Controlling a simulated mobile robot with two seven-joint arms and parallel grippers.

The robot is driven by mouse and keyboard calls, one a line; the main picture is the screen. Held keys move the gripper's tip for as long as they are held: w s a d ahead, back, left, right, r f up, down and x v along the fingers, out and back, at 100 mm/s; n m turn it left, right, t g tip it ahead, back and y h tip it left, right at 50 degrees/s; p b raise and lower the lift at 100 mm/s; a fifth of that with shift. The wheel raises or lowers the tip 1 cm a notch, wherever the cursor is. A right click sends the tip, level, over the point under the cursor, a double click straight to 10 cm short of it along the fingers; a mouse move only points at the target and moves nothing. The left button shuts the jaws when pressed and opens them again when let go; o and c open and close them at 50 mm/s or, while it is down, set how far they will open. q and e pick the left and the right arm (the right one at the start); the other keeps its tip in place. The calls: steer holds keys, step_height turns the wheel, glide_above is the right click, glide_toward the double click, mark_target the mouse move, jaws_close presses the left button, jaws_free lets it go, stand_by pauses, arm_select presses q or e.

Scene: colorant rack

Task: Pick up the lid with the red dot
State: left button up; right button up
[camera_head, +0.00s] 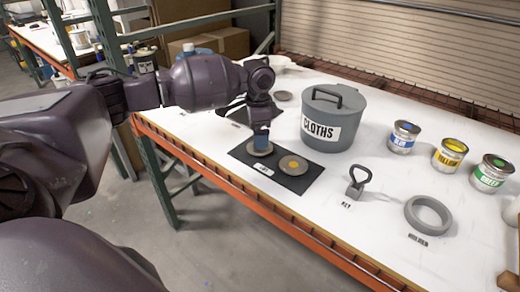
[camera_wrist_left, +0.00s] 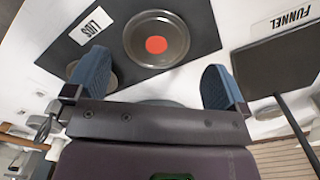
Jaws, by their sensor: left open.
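In the left wrist view, a round grey lid with a red dot (camera_wrist_left: 156,45) lies flat on a dark mat (camera_wrist_left: 205,38) labelled LIDS. My left gripper (camera_wrist_left: 155,78) is open and empty, its blue fingers spread to either side below this lid in the picture. A second lid (camera_wrist_left: 112,76) is partly hidden by the left-hand finger. In the head view, my left gripper (camera_head: 261,141) points down over the far lid (camera_head: 259,149), hiding its dot. The nearer lid (camera_head: 294,163) has a yellow-orange dot. I cannot tell whether the fingertips touch anything. My right gripper is not in view.
A grey CLOTHS bin (camera_head: 335,120) stands close behind the mat. A KEY tool (camera_head: 356,183), a grey ring holder (camera_head: 428,215) and blue, yellow and green paint cans (camera_head: 448,154) stand to the right. The orange table edge (camera_head: 270,212) is in front.

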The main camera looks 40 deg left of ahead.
arm_select(q)
step_height(320, 180, down, 5)
steer(key=shift+s+d+r+b, duration=0.1)
steer(key=shift+d+b, duration=0.05)
steer(key=shift+b, duration=0.15)
steer(key=shift+r, duration=0.1)
steer(key=c, duration=0.8)
